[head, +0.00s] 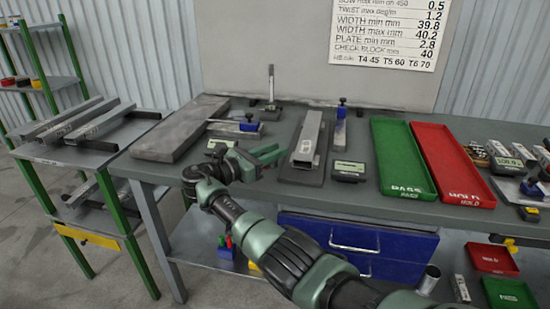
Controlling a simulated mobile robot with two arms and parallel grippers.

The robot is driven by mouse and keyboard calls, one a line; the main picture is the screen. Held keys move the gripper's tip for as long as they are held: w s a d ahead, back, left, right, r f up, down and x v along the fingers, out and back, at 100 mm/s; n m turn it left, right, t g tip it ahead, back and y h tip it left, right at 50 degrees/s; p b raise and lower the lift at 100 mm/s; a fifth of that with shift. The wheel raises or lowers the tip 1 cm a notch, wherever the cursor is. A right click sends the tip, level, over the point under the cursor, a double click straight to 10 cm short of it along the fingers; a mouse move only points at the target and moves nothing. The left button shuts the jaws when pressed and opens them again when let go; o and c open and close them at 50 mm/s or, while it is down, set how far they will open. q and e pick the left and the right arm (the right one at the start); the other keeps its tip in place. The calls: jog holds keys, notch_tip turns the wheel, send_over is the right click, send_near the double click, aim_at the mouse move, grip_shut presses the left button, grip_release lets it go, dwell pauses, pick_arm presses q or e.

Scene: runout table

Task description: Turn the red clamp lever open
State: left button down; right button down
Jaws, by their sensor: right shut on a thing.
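My right gripper (270,155) is over the front of the grey bench, between the dark plate and the block fixture. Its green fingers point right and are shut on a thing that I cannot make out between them. I see no red clamp lever clearly on the bench top; my gripper and wrist may hide it. A small red part (228,241) shows below the bench front, beside my arm, too small to identify. My left gripper is not in view.
The bench (240,193) holds a dark plate (180,130), a block fixture (306,140), a small display (348,171), a green tray (402,160) and a red tray (452,165). A blue drawer (355,238) is below. A green-legged rack (105,200) stands left.

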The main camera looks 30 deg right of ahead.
jog(key=c, duration=1.2)
grip_release()
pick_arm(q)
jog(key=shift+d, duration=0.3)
pick_arm(e)
jog(key=shift+d, duration=0.1)
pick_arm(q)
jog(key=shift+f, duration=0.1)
pick_arm(e)
jog(key=shift+a, duration=0.25)
pick_arm(q)
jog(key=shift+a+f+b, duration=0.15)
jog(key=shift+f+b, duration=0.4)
jog(key=shift+b, duration=0.05)
pick_arm(e)
jog(key=v, duration=0.7)
jog(key=shift+a, duration=0.15)
